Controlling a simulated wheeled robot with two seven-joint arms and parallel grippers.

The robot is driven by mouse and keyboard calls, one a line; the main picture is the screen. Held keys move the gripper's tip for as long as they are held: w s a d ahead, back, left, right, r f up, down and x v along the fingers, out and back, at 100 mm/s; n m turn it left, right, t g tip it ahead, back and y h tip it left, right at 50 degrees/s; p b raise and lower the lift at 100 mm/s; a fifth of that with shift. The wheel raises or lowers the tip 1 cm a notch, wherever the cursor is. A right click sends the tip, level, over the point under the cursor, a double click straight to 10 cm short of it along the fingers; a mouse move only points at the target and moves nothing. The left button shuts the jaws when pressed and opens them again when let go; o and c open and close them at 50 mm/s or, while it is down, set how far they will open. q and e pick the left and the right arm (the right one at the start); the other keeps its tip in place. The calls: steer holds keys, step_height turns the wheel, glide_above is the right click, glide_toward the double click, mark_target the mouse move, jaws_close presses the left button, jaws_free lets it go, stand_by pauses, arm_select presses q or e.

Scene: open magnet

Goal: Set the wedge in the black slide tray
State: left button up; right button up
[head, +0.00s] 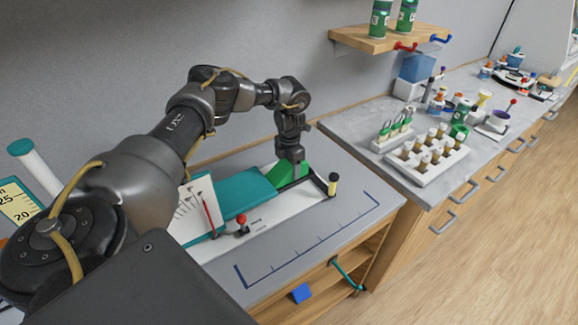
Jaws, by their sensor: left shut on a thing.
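My left gripper (291,156) points down at the far right end of the bench, shut on a green piece that looks like the wedge (275,172). The green shows on both sides of the fingers, and the fingers hide part of it. Dark bars like the rim of the black slide tray (318,178) show just below and to the right of the gripper. I cannot tell whether the wedge touches the tray or is held just above it. My right gripper is out of view.
A black post with a yellow top (332,184) stands to the right. A side counter holds a white vial rack (425,160). A blue block (301,293) sits on the lower shelf.

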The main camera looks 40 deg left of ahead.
arm_select(q)
steer(key=shift+f, duration=0.15)
steer(key=o, duration=1.1)
steer(key=shift+r, duration=0.4)
step_height(320, 180, up, 9)
steer(key=b, duration=0.2)
steer(key=shift+b, duration=0.3)
steer(key=shift+r, duration=0.55)
